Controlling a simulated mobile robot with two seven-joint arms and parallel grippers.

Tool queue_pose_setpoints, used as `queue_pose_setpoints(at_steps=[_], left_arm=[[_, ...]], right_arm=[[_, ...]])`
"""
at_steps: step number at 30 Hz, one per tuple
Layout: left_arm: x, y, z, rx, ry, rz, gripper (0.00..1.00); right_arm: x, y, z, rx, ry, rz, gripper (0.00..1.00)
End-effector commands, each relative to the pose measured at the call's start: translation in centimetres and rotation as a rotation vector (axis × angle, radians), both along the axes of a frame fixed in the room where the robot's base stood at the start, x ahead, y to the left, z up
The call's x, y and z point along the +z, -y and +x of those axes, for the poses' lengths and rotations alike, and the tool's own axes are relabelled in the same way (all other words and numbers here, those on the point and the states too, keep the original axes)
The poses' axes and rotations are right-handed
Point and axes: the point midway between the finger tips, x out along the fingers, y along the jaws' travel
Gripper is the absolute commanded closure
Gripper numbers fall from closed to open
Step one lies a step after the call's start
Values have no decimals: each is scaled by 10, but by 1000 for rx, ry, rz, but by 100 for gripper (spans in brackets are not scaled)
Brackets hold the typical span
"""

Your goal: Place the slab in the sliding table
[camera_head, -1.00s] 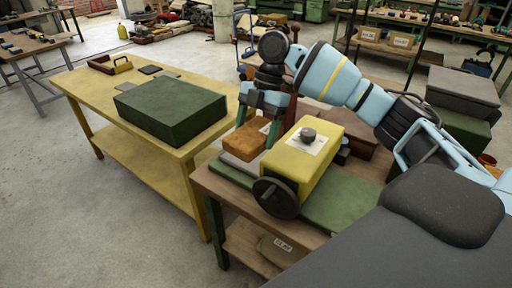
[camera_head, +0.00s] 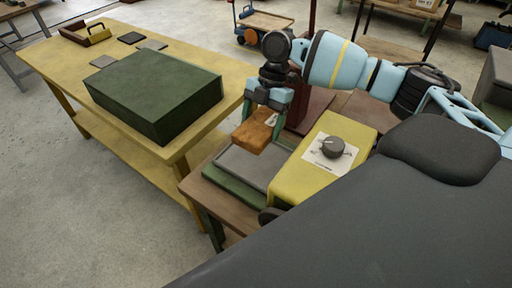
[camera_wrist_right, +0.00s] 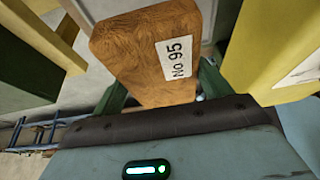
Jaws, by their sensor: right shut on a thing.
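The slab (camera_head: 252,135), an orange-brown block, is held in my right gripper (camera_head: 262,115) in the head view. It is tilted, over the back end of a shallow grey tray (camera_head: 240,168), which looks like the sliding table. I cannot tell whether it touches the tray. The tray lies on a green base beside a yellow box (camera_head: 318,172) with a dark knob. In the right wrist view the slab (camera_wrist_right: 140,55) stands between green fingers and shows a white "No 95" label. My left gripper is not in view.
A long yellow table (camera_head: 215,73) stands at left with a large dark green block (camera_head: 155,95) near the slab. Small dark plates and an open tray (camera_head: 85,32) lie farther back. The yellow box closely borders the grey tray on the right.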

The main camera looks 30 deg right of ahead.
Motion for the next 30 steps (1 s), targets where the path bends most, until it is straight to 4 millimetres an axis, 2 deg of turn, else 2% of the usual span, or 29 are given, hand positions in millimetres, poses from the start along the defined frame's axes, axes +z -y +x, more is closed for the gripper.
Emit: queue_pose_setpoints(at_steps=[2, 10, 18, 21, 30], left_arm=[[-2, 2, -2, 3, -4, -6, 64], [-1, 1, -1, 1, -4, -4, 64], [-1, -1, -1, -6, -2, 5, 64], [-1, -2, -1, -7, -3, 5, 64], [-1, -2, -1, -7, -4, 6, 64]], right_arm=[[-9, 0, -1, 1, 1, 2, 58], [-17, 0, -1, 1, 5, 1, 58], [-60, 0, -1, -1, 5, 0, 58], [-69, 0, -1, 1, 6, 1, 58], [-79, 0, -1, 0, 5, 1, 58]])
